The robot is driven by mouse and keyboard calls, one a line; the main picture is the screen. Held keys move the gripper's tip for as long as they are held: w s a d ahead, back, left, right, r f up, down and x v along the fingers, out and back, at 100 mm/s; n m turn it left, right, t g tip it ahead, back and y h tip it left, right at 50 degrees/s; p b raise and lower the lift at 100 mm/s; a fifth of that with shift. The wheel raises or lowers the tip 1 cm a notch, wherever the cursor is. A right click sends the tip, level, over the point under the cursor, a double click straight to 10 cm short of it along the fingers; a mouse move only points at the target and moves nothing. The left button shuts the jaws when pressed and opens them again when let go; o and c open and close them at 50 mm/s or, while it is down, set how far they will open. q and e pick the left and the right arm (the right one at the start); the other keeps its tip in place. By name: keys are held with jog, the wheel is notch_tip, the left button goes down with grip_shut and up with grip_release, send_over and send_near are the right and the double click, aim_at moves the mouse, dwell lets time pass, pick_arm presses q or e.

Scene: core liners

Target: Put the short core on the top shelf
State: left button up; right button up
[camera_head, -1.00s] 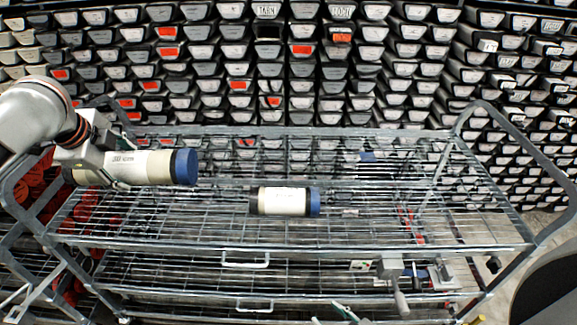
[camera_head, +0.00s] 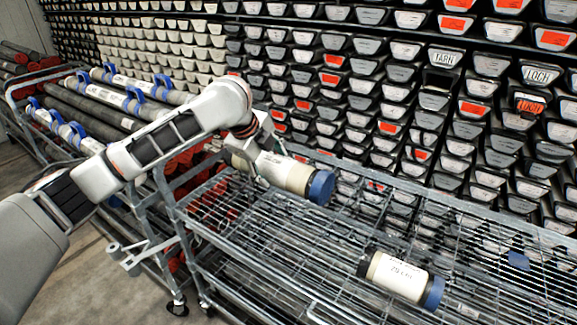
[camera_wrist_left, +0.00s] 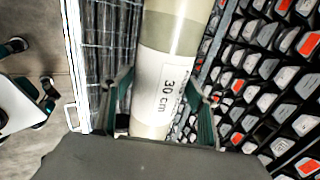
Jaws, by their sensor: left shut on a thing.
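My left gripper (camera_head: 262,168) is shut around a pale cylindrical core with a blue end cap (camera_head: 296,180). In the left wrist view this held core (camera_wrist_left: 165,85) has a white label reading "30 cm", with green-edged fingers (camera_wrist_left: 160,112) on both sides. It is held above the left part of the wire rack's top shelf (camera_head: 300,245). A second, smaller core (camera_head: 400,277) with a dark end and a blue end lies on that shelf to the right; its label appears to read "20 cm". My right gripper is not in view.
Stacked core trays (camera_head: 400,90) with grey and orange ends fill the wall behind the rack. A second cart with long cores and blue straps (camera_head: 130,95) stands at the left. Top-shelf mesh is bare between the held core and the lying core.

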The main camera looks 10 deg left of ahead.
pick_arm(q)
jog(key=f, duration=1.8)
jog(key=shift+w+d, duration=0.1)
jog(key=shift+w, duration=0.1)
jog(key=o, duration=1.8)
jog(key=shift+s+f, duration=0.15)
jog(key=shift+f, duration=0.2)
jog(key=shift+o, duration=1.4)
jog(key=shift+r, duration=0.15)
jog(key=v, duration=1.2)
jog(key=shift+s, duration=0.1)
